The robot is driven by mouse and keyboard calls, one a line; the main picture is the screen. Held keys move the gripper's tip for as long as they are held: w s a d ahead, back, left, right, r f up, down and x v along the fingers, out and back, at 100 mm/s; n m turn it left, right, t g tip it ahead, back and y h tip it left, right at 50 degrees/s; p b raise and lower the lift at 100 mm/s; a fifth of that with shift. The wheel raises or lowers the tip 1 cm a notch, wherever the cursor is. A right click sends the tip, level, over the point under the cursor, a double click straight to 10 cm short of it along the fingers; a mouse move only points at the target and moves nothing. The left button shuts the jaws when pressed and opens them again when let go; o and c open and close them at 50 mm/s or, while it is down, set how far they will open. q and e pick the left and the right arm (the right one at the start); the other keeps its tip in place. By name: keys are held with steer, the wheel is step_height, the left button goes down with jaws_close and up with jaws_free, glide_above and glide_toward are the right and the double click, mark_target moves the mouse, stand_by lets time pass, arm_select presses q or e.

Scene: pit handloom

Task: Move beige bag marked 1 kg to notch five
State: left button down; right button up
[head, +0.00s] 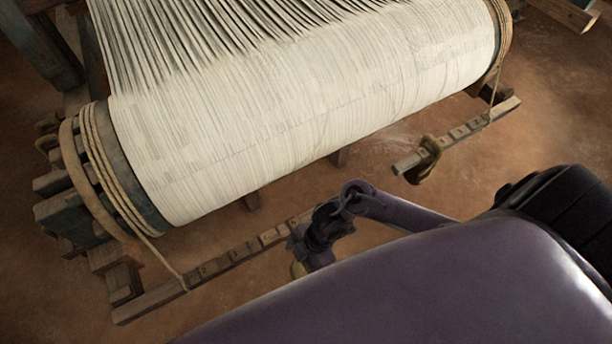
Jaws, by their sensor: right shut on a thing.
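My right gripper (322,228) is at the outer end of the near notched wooden lever (236,256) and covers that end. It is shut. A small beige piece of the bag (298,269) shows just below the gripper; the rest of the bag, its 1 kg mark and its loop are hidden. I cannot tell whether the bag's loop touches the lever. Pale numbered marks run along the lever; the ones near its outer end are partly covered by the gripper, and the digits are too small to read surely. My left gripper is out of view.
A large warp roll (300,110) with white threads fills the upper middle. A rope (160,262) runs from its left end down to the near lever. A second notched lever (462,135) at right carries a brown bag (428,158). Bare earth floor lies between the levers.

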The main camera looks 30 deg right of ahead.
mark_target(280, 232)
steer(key=shift+w+a+f+b, duration=0.1)
steer(key=shift+w+b, duration=0.65)
steer(key=shift+w, duration=1.2)
steer(key=shift+w+a+f+b, duration=0.1)
steer(key=shift+w+b, duration=0.7)
steer(key=shift+w, duration=1.1)
steer(key=shift+w+a+f+b, duration=0.1)
steer(key=shift+w+b, duration=0.65)
steer(key=shift+w, duration=1.2)
steer(key=shift+f+b, duration=0.7)
steer(key=shift+f, duration=0.4)
steer(key=shift+s+f, duration=0.1)
steer(key=shift+f, duration=0.15)
